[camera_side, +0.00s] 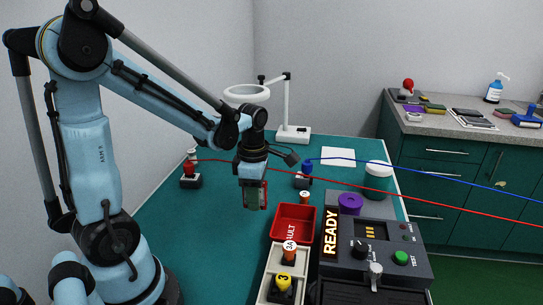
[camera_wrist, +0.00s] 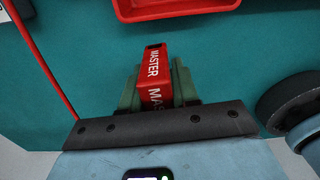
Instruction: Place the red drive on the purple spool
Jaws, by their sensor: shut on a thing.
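The red drive (camera_wrist: 154,72), marked MASTER, is held between the green fingers of my gripper (camera_wrist: 157,88) in the wrist view. In the side view my gripper (camera_side: 253,192) points down above the green table, behind and left of the red bin. Only a thin red part of the drive shows there, between the fingers. The purple spool (camera_side: 350,203) is a round purple piece at the back left of the dark test unit, right of my gripper and well apart from it. The spool does not show in the wrist view.
A red bin (camera_side: 293,224) and a pale tray (camera_side: 263,290) with labelled pieces stand left of the test unit (camera_side: 385,265). Red and blue cables cross behind. A white lamp stand (camera_side: 293,133) stands at the back. A dark round thing (camera_wrist: 290,102) is at the wrist view's right.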

